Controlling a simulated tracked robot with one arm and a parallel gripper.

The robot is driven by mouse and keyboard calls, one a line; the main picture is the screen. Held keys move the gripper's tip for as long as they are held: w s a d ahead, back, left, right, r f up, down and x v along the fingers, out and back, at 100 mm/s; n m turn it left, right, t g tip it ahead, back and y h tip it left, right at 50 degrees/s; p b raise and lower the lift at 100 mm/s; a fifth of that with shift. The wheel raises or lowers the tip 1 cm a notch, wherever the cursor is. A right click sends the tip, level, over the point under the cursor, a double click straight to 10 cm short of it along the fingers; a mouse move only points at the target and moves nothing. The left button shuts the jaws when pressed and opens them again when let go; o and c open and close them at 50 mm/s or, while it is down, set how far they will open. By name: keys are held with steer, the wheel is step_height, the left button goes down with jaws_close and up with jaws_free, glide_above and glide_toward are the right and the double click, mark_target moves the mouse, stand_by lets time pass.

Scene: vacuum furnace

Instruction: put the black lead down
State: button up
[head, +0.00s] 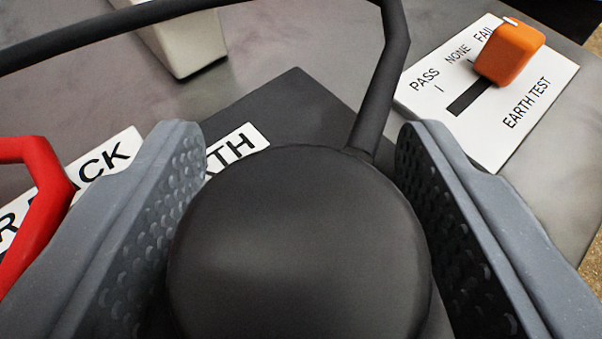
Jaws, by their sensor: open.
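The black lead (300,250) has a large round dark end that fills the lower middle of the head view. Its black cable (375,95) rises from the back of that end, bends at the upper right and runs off to the upper left. My gripper (305,150) is open, with one grey textured finger on each side of the round end. A narrow gap shows at the upper part of each finger; lower down I cannot tell whether they touch. Behind the lead lies a dark square plate (295,100) with a white label (240,148) partly hidden, reading "...TH".
A white "EARTH TEST" panel (535,120) with an orange slider knob (510,52) near FAIL lies at upper right. A red lead (35,180) and a partly hidden label ending "ACK" (110,160) are at left. A pale block (185,45) stands at upper left.

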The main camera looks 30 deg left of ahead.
steer(key=shift+r, duration=0.15)
steer(key=shift+s+d+r, duration=0.1)
steer(key=shift+s+d, duration=0.1)
steer(key=shift+s, duration=0.05)
steer(key=p+v, duration=0.3)
steer(key=v, duration=0.8)
steer(key=shift+s, duration=0.15)
steer(key=w+d+r+m+t+h, duration=0.15)
steer(key=d+r, duration=0.25)
steer(key=r, duration=0.4)
steer(key=d+r+m+h, duration=0.1)
steer(key=d+r+h, duration=0.1)
steer(key=d+r, duration=0.35)
steer(key=d+r+m+t+h, duration=0.1)
steer(key=d+r+h, duration=0.1)
steer(key=r, duration=0.7)
steer(key=s+d+r+m, duration=0.1)
steer(key=s+r, duration=0.6)
steer(key=r, duration=0.4)
steer(key=s+d+r+m+t+h, duration=0.1)
steer(key=s+r, duration=0.7)
steer(key=r, duration=0.4)
steer(key=shift+d, duration=0.2)
